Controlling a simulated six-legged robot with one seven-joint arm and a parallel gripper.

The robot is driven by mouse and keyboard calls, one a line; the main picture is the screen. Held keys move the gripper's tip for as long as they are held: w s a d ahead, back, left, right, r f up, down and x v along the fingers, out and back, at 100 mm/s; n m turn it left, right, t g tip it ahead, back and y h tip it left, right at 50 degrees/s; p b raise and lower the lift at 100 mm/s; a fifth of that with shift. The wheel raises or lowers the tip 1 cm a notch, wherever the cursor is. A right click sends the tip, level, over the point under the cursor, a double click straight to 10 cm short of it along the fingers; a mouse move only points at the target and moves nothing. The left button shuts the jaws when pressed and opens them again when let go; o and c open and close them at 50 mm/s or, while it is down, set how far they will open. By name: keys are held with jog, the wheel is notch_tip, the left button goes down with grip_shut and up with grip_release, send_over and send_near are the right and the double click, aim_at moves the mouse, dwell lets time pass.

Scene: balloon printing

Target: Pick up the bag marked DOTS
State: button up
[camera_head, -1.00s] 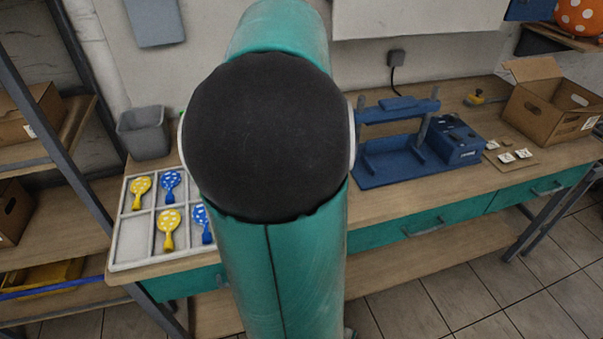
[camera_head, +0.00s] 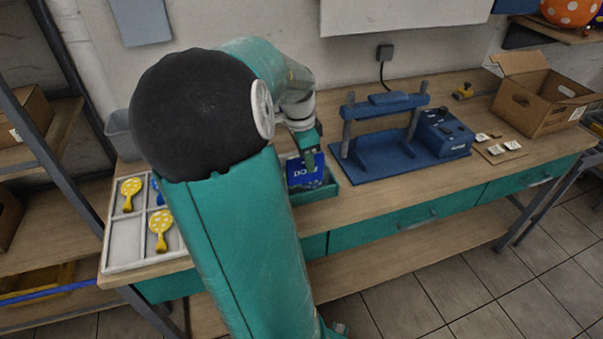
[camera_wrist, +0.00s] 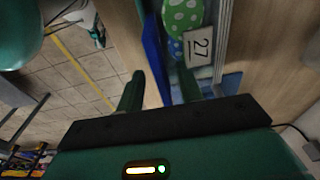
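A blue bag (camera_head: 304,174) with white lettering, too small to read surely, stands upright in a small green tray (camera_head: 322,192) on the bench. My gripper (camera_head: 307,150) is right above it with fingers pointing down at its top. In the wrist view the blue bag (camera_wrist: 152,50) shows nearly edge-on, as a thin blue sheet. My gripper (camera_wrist: 160,76) is open there, one finger on each side of the sheet, with gaps visible. A green balloon print with white dots (camera_wrist: 182,14) and a card reading 27 (camera_wrist: 199,47) lie beside the bag.
A blue press (camera_head: 385,135) stands right of the tray, close to my gripper. A white sorting tray (camera_head: 122,245) with dotted balloon shapes lies left, partly hidden by my arm. A cardboard box (camera_head: 540,100) is at the far right.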

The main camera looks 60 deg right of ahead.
jog(key=shift+w+f, duration=0.1)
jog(key=shift+f, duration=0.3)
grip_shut()
